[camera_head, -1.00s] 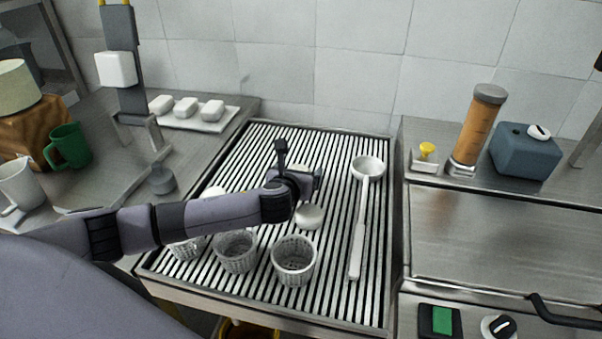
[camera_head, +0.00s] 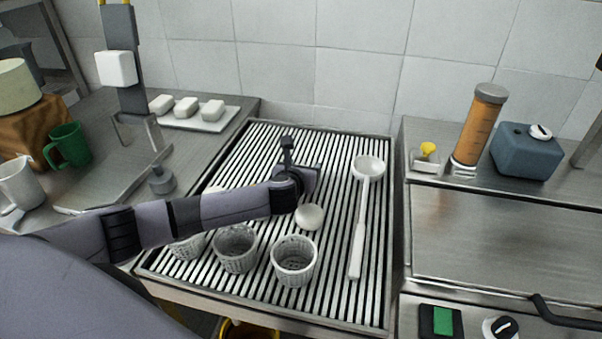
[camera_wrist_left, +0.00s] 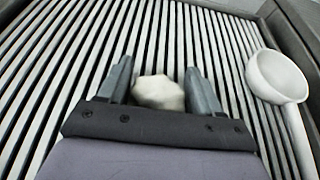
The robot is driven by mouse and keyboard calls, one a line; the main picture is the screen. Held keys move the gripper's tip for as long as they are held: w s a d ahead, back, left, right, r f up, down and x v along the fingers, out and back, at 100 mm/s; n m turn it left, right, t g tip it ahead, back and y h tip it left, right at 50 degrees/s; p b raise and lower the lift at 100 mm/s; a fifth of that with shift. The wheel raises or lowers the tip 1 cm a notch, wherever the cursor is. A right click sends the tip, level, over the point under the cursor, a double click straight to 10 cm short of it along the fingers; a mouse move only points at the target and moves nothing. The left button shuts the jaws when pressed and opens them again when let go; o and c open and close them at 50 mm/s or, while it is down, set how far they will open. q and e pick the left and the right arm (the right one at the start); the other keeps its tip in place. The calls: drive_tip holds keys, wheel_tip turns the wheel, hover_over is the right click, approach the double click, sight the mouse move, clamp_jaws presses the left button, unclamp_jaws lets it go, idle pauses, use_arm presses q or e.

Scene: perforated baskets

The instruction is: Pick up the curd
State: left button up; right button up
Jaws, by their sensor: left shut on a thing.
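A pale, rounded curd (camera_wrist_left: 158,92) sits between the two dark fingers of my left gripper (camera_wrist_left: 158,70) in the left wrist view. The gripper is shut on it, low over the slatted drain rack. In the head view my left gripper (camera_head: 299,178) is over the middle of the rack and hides this curd. A second white curd (camera_head: 309,216) lies on the slats just in front of the gripper. A white bit of another (camera_head: 213,190) shows behind my forearm, mostly hidden. My right gripper is not in view.
Three perforated baskets, including the right one (camera_head: 294,262), stand along the rack's front. A white ladle (camera_head: 361,230) lies to the right and its bowl shows in the wrist view (camera_wrist_left: 277,77). A white tray (camera_head: 228,122) with white blocks is behind left.

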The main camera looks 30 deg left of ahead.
use_arm(q)
wheel_tip(320, 180, up, 20)
drive_tip(key=shift+r+p, duration=0.1)
drive_tip(key=shift+p, duration=0.75)
